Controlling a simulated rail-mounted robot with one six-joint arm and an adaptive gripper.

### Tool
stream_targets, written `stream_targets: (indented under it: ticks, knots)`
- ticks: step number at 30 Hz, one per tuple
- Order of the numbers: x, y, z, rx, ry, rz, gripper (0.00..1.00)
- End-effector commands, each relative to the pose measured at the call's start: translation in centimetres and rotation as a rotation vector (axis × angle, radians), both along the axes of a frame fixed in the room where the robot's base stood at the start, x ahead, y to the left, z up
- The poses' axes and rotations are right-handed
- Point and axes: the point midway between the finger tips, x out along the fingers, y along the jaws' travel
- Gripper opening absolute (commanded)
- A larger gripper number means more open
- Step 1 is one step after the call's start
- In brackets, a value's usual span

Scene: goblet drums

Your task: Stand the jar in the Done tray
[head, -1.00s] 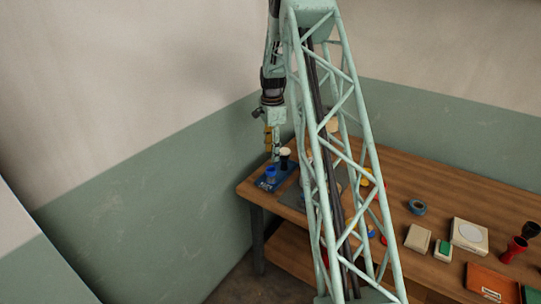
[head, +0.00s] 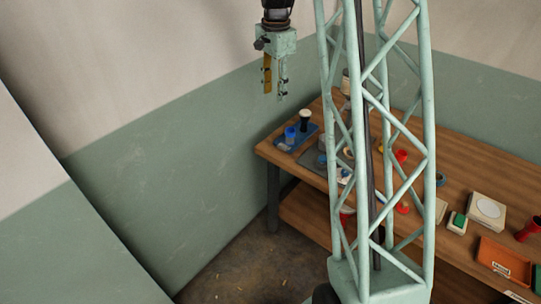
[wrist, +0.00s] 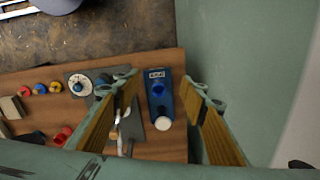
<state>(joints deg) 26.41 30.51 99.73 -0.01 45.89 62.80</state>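The blue tray (head: 311,130) lies at the table's left end. It also shows in the wrist view (wrist: 169,105), with a small label at one end too small to read surely. A blue cup-shaped object (head: 290,134) and a dark goblet drum with a pale top (head: 304,119) stand upright at the tray. Both show from above in the wrist view, as a blue round (wrist: 158,88) and a white disc (wrist: 163,124). Which one is the jar I cannot tell. My gripper (head: 275,90) is open and empty, above and apart from the tray; its fingers (wrist: 163,80) are spread wide.
A grey mat (wrist: 137,128) with small items lies beside the tray. A white box (head: 487,209), an orange tray (head: 503,258) and a red goblet (head: 528,230) are farther right on the table. The green wall is close to the tray's other side.

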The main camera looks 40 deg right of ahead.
Motion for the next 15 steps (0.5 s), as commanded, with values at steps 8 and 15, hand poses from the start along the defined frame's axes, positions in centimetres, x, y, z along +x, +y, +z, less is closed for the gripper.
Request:
stream_targets:
  ticks: [8, 15]
  knots:
    - [-2.3, 4.8, 5.1, -0.019, -0.021, 0.143, 0.39]
    - [-4.8, 8.6, 8.9, -0.035, -0.037, 0.266, 0.39]
